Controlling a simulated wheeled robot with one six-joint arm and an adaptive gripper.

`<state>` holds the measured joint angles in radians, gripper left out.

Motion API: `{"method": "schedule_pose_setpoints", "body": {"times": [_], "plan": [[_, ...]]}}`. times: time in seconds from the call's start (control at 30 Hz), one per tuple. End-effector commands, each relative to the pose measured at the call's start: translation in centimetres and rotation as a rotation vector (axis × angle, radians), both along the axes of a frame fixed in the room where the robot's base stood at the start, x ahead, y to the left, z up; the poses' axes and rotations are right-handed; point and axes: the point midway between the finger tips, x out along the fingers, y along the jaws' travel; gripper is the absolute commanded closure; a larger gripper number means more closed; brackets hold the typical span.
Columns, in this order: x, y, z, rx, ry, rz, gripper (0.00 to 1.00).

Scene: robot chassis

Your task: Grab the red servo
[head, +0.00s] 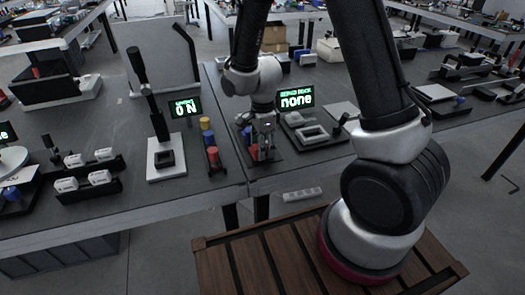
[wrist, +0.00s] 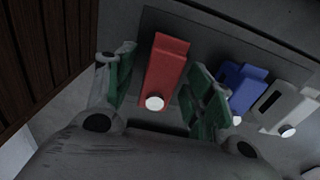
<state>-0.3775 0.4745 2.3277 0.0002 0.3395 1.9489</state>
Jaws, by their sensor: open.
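The red servo (wrist: 167,65) is a red block with a white round knob at its near end, on a dark base. My gripper (wrist: 164,80) is open, with one green-padded finger on each side of the red servo. In the wrist view, the right finger is close to a blue servo (wrist: 240,82). I cannot tell whether either finger touches the red servo. In the head view, my gripper (head: 263,140) is low over a small dark rack, partly hiding the red servo (head: 254,153).
A grey-white servo (wrist: 290,105) stands to the right of the blue one. A stand of yellow, blue and red cylinders (head: 209,146) is left of my gripper. A display reading "none" (head: 296,99) and a grey fixture (head: 311,134) are to the right. A lever box (head: 166,156) is farther left.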

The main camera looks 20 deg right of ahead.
Motion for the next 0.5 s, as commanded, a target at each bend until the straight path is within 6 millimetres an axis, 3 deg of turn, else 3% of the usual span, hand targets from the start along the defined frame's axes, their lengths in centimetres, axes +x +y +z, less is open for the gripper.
{"method": "schedule_pose_setpoints", "body": {"times": [0.23, 0.5], "plan": [[0.0, 0.01, -0.14, 0.0, 0.0, 0.001, 0.48], [0.0, 0.01, -0.12, 0.0, 0.0, 0.001, 0.97]]}}
